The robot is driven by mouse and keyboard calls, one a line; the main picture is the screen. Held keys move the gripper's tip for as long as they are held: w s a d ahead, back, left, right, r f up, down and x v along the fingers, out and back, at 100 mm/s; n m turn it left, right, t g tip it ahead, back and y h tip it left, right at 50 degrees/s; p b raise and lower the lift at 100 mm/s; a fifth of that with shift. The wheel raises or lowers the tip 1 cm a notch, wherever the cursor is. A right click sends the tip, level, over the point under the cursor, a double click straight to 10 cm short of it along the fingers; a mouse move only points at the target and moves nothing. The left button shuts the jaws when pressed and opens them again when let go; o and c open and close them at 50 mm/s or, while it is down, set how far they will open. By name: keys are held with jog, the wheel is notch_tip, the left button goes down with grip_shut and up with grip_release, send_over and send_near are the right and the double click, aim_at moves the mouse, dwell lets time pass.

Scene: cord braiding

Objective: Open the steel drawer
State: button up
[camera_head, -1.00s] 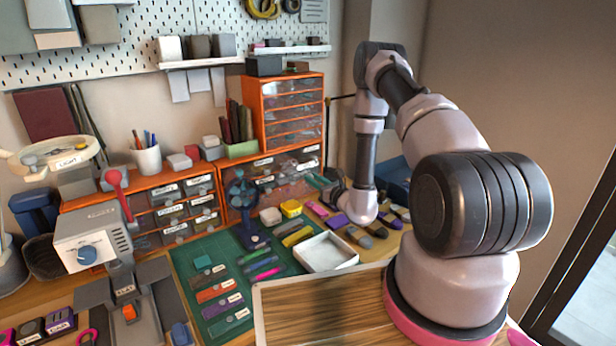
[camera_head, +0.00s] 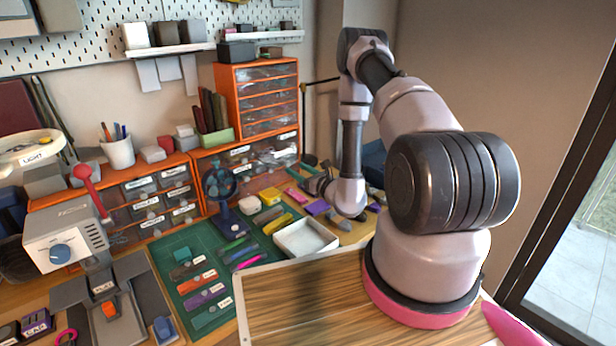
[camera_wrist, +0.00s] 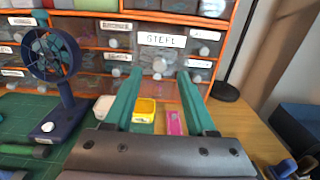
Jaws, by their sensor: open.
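The steel drawer (camera_wrist: 148,58), a clear-fronted drawer with a white "STEEL" label and a pale round knob (camera_wrist: 159,65), is in the orange cabinet at the middle of the wrist view. Its front looks flush with the cabinet, so it appears shut. My gripper (camera_wrist: 160,72) has two teal fingers, spread apart and pointing toward the drawer. The knob shows between the fingertips in the picture; I cannot tell how far off it is. Nothing is held. In the head view, my gripper is small and partly hidden by my wrist beside the cabinet.
A blue fan (camera_wrist: 55,65) stands left of my gripper. A yellow box (camera_wrist: 144,110) and a pink piece (camera_wrist: 176,122) lie below the fingers. A white tray (camera_head: 306,238) is on the bench. A black stand (camera_wrist: 224,90) is right of the cabinet.

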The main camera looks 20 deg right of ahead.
jog(key=v, duration=0.7)
